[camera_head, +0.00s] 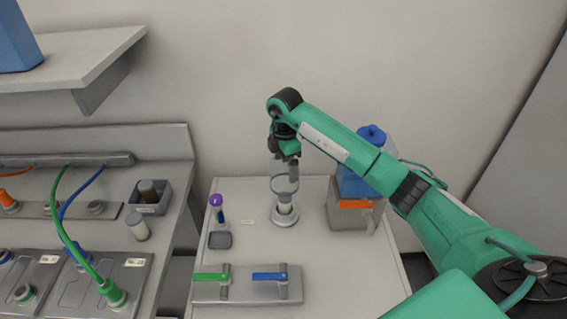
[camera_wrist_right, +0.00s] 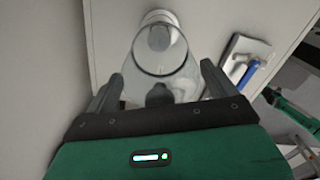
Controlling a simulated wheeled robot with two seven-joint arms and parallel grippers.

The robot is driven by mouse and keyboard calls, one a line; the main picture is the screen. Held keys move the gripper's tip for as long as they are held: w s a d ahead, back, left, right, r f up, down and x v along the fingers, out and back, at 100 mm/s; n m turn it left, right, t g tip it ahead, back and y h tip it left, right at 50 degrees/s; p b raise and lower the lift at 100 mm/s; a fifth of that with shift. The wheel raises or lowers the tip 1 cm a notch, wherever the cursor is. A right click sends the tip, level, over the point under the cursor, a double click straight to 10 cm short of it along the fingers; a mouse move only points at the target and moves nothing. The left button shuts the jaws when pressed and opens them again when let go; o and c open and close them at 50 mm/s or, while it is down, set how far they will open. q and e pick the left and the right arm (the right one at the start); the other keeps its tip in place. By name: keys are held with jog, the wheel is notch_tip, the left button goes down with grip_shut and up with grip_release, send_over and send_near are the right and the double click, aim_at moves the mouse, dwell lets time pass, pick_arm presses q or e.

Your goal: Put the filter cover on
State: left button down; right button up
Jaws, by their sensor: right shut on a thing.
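The clear filter funnel (camera_head: 285,184) stands upright on a pale round base (camera_head: 285,217) on the white table. In the right wrist view its round, clear rim (camera_wrist_right: 160,73) shows just ahead of my fingers. My right gripper (camera_head: 287,163) is directly above the funnel, pointing down. In the right wrist view my right gripper (camera_wrist_right: 160,87) is shut on a clear piece with a dark knob (camera_wrist_right: 158,95), which I take to be the filter cover. The cover cannot be made out in the head view. I cannot tell whether it touches the rim. My left gripper is not in view.
A blue-topped container (camera_head: 362,180) stands close right of the funnel, partly behind my right arm. A purple-capped tube (camera_head: 217,207) is to the left. A rack with green and blue handles (camera_head: 247,291) lies in front. The bench at left holds cables and a small grey bin (camera_head: 163,192).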

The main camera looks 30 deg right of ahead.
jog(key=shift+f+b, duration=3.9)
jog(key=shift+f, duration=2.85)
jog(key=shift+f, duration=0.25)
jog(key=o, duration=0.8)
jog(key=shift+c, duration=0.2)
jog(key=shift+r, duration=0.1)
jog(key=shift+r+p, duration=2.75)
jog(key=shift+r, duration=0.7)
